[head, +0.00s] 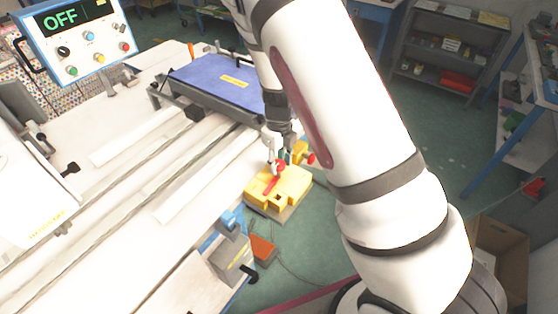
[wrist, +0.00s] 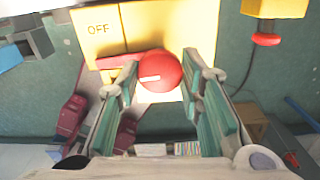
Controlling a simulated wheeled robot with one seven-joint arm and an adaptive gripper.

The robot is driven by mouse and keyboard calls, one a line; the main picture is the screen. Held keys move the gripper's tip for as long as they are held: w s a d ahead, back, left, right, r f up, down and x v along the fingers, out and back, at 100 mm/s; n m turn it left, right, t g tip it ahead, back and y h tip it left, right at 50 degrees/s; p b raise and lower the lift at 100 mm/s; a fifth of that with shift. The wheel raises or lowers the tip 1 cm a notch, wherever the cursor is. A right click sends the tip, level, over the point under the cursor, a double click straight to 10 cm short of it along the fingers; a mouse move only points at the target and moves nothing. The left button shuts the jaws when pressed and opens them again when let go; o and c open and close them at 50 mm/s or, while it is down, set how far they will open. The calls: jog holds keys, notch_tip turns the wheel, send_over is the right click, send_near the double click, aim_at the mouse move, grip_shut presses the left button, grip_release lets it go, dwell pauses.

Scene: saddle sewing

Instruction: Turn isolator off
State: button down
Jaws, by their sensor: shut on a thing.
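The isolator is a yellow box (head: 290,188) below my gripper in the head view; its yellow face (wrist: 150,28) with an "OFF" label fills the top of the wrist view. Its red handle (head: 271,184) ends in a round red knob (wrist: 158,72), and a red bar (wrist: 118,60) runs left from the knob beneath the label. My gripper (wrist: 163,88) is shut on the red knob, with a green-padded finger on each side. In the head view my gripper (head: 279,158) points down at the box, and its fingertips are small there.
A control panel (head: 80,40) with a green "OFF" display stands at the upper left. A white worktable (head: 110,190) with a blue pad (head: 222,82) lies left of the isolator. A yellow part with a red button (wrist: 267,40) is nearby. A grey box (head: 230,255) stands in front.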

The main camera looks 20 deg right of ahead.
jog(key=shift+m, duration=0.5)
jog(key=c, duration=1.1)
grip_release()
notch_tip(320, 180, up, 12)
